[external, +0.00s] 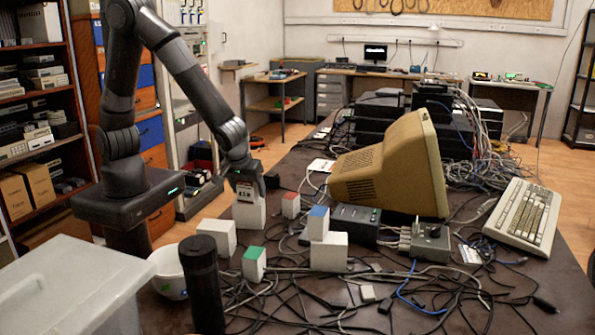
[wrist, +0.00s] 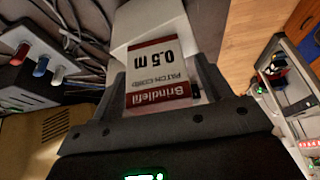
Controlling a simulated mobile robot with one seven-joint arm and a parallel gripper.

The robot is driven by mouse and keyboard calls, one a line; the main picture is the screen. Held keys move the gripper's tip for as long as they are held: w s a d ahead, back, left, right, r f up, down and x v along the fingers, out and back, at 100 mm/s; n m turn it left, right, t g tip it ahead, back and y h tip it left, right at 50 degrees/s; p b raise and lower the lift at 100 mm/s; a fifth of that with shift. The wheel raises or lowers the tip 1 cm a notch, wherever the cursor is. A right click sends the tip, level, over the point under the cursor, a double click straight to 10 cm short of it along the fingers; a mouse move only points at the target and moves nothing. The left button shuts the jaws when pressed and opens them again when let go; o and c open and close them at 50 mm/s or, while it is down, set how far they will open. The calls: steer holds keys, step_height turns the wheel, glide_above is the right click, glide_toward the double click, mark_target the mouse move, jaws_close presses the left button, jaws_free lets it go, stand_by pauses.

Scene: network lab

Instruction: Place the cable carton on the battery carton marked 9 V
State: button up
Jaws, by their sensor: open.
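The cable carton (wrist: 160,75) shows a white and dark red label reading "Brindlefil PATCH CORD 0.5 m" in the wrist view. My gripper (wrist: 162,88) is open, with a finger on either side of this carton. In the external view, my gripper (external: 250,184) points down at the labelled carton (external: 245,192), above a white block-like body (external: 249,215). I cannot tell whether that body is a second carton. No 9 V marking is readable, so I cannot tell which carton is the battery carton.
White cartons stand nearby: a plain one (external: 216,236), a green-topped one (external: 254,263), a red-topped one (external: 291,205), and a blue-topped one (external: 318,222) on another (external: 328,252). A black cylinder (external: 202,285), a white bowl (external: 168,272), a beige monitor (external: 385,170) and loose cables crowd the table.

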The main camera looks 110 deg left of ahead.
steer(key=v, duration=1.1)
steer(key=s+r+m+t+h, duration=0.2)
steer(key=s+r+m, duration=0.5)
steer(key=s+m, duration=0.2)
steer(key=s+r+m+t+h, duration=0.2)
steer(key=s+r+m+t, duration=0.1)
steer(key=s+r+m, duration=0.4)
steer(key=s+d+m, duration=0.1)
steer(key=s+m, duration=0.1)
steer(key=s, duration=0.2)
steer(key=shift+t, duration=0.3)
steer(key=shift+o, duration=0.5)
steer(key=shift+r, duration=0.1)
